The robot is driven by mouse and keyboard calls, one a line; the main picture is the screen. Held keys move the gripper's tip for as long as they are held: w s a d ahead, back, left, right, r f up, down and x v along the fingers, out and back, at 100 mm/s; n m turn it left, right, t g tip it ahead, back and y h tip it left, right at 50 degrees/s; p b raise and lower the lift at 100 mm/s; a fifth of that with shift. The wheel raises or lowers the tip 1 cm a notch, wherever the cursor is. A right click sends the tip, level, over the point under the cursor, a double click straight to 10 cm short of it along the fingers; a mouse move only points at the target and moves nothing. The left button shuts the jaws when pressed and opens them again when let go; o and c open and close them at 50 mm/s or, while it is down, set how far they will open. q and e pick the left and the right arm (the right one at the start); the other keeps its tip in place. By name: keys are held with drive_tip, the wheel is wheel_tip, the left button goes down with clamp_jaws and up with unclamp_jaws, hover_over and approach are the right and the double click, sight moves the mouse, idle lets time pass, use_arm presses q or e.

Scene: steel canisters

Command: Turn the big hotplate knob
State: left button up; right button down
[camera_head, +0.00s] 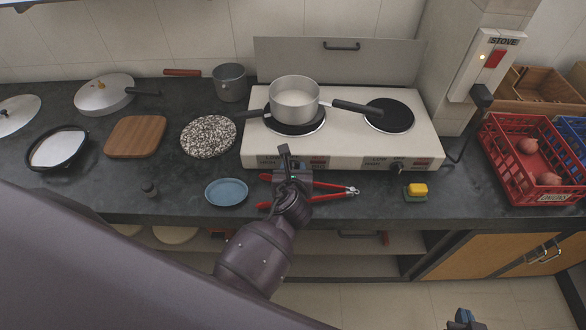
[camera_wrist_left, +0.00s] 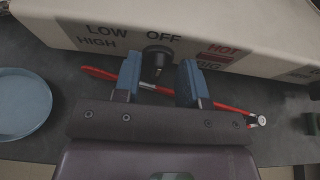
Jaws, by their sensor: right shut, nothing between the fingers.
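The white two-burner hotplate (camera_head: 350,140) stands on the dark counter. My left gripper (camera_head: 285,158) hides this knob in the head view. In the left wrist view its blue fingers (camera_wrist_left: 159,78) are open, one on each side of the knob, with visible gaps; I cannot tell how far they reach around it. The other knob (camera_head: 398,166) is at the right of the front panel. My right gripper (camera_head: 463,318) is shut at the bottom edge.
A steel pot (camera_head: 294,100) sits on the left burner. Red-handled pliers (camera_head: 330,188) lie under my left gripper, and a blue plate (camera_head: 227,192) is left of them. A yellow-green sponge (camera_head: 416,190) and a red crate (camera_head: 510,165) are to the right.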

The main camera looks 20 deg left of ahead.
use_arm(q)
drive_tip(key=shift+w+a+f, duration=0.1)
drive_tip(key=shift+w+f, duration=0.05)
drive_tip(key=shift+w, duration=0.2)
clamp_jaws()
